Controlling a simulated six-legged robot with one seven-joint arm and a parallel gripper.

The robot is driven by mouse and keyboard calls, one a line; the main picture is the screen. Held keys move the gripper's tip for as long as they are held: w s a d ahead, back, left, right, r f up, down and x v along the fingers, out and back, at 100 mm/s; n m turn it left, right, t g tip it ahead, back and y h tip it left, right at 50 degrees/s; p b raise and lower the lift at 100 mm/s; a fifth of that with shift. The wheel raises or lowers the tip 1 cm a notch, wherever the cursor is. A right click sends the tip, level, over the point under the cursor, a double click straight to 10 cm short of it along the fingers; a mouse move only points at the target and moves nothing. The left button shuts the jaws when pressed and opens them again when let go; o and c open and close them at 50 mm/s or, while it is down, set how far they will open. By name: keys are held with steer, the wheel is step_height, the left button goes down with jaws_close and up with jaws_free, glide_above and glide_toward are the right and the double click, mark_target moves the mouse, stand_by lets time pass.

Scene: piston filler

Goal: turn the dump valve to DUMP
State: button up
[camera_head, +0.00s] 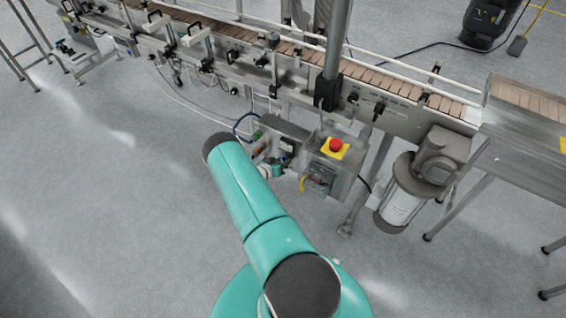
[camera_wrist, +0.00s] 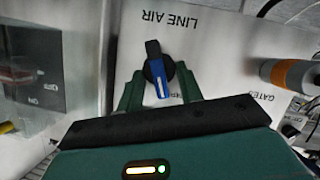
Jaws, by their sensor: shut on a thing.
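The dump valve (camera_wrist: 157,72) shows in the wrist view as a black and blue rotary knob with a white pointer line, on a pale metal panel lettered LINE AIR, upside down here. The knob is tilted slightly from the picture's vertical, its blue end with the white line toward my gripper. My gripper (camera_wrist: 160,86) has its two green fingers on either side of the knob and is shut on it. Lettering below the knob is partly hidden by my gripper, so I cannot read the position marks. In the head view the knob cannot be made out.
A box with a red emergency button (camera_head: 336,145) on a yellow plate stands right of my gripper in the head view. The conveyor (camera_head: 390,88) runs behind. An orange and grey cylindrical part (camera_wrist: 290,74) and GATES lettering lie right in the wrist view. Open floor lies left.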

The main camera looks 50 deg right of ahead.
steer(key=shift+w+a+f+n+g+h, duration=0.1)
steer(key=shift+w+f+n+g+h, duration=0.1)
steer(key=shift+n+g, duration=0.45)
steer(key=shift+w+f+n+g+h, duration=0.1)
steer(key=shift+n+g+h, duration=0.15)
steer(key=shift+n, duration=0.7)
steer(key=shift+r, duration=0.1)
steer(key=o, duration=1)
steer(key=v, duration=1.3)
steer(key=shift+w+a+r, duration=0.1)
steer(key=shift+a+r, duration=0.05)
steer(key=shift+a, duration=0.2)
